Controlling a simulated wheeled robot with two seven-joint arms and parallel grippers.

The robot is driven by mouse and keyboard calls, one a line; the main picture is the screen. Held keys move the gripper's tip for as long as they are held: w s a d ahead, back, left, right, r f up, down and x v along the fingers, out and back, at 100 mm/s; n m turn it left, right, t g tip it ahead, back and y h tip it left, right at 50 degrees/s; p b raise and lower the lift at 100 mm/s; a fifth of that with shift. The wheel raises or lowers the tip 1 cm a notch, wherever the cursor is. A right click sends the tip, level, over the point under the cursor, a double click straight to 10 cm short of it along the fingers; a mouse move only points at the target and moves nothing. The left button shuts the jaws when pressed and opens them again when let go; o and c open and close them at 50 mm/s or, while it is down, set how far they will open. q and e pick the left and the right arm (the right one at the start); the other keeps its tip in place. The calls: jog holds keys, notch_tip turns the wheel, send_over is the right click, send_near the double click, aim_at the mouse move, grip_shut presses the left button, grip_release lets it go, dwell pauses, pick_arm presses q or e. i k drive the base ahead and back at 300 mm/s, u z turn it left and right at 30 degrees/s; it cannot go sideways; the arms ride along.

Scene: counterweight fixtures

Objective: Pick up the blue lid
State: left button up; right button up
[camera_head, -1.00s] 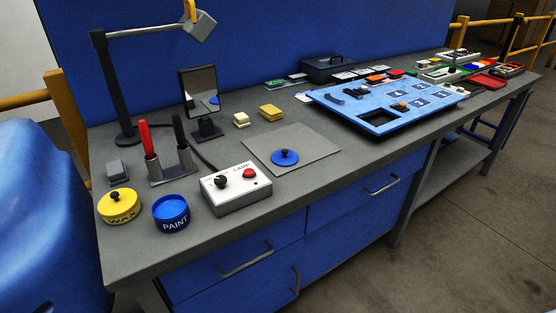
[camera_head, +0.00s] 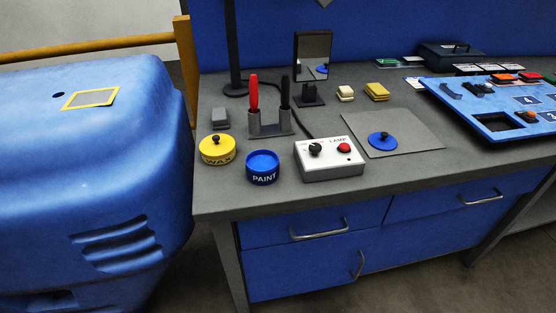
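The blue lid (camera_head: 382,141) is a flat round disc with a dark knob on top. It lies knob up on a grey mat (camera_head: 415,144) on the workbench, right of the lamp control box. A blue round tin marked PAINT (camera_head: 262,168) stands left of the box, with no lid on it. Neither of my grippers shows in the view.
Near the lid are the white lamp box (camera_head: 329,166) with a black knob and red button, a yellow WAX tin (camera_head: 217,150), a pen holder (camera_head: 270,126), a mirror (camera_head: 313,57) and a blue board (camera_head: 490,122). A large blue body (camera_head: 90,190) stands left of the bench.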

aim_at(383, 141)
jog(key=k, duration=0.5)
jog(key=z, duration=1.8)
jog(key=i, duration=1.1)
jog(key=u, duration=0.5)
